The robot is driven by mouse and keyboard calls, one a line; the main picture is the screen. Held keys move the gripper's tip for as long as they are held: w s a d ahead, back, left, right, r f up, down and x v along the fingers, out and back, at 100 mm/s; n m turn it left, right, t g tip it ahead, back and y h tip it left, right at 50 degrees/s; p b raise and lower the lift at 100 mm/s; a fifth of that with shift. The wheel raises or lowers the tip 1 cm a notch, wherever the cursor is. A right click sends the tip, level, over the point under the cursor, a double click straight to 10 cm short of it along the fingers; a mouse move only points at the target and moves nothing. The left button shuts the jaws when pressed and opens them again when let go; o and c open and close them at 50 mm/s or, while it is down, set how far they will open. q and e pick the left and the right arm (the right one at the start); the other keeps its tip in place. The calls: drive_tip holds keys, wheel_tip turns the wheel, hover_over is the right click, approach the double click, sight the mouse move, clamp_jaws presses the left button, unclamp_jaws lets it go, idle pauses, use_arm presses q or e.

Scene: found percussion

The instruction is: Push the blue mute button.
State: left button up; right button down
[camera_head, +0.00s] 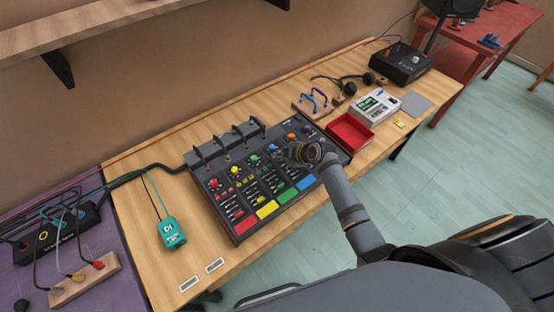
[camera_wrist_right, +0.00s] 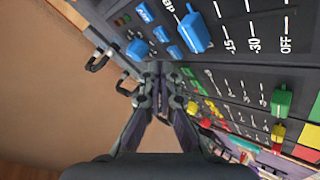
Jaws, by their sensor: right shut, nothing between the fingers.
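The black mixing console (camera_head: 222,200) lies on the wooden table, with red, yellow, green and blue channels. In the right wrist view, the blue channel has a round blue knob (camera_wrist_right: 137,48), a large blue fader cap (camera_wrist_right: 195,33) and several small blue buttons (camera_wrist_right: 161,34). Their labels are too small to read, so I cannot tell which one is mute. My right gripper (camera_head: 287,153) is shut and empty above the console near the blue knob, hiding part of the blue channel in the head view. In the wrist view its fingertips (camera_wrist_right: 158,70) are close to the blue buttons; contact is unclear. My left gripper is not in view.
A teal device (camera_head: 171,233) lies to the left. The table's front left is mostly clear.

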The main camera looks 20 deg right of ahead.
wheel_tip(320, 180, up, 6)
drive_tip(key=p, duration=0.5)
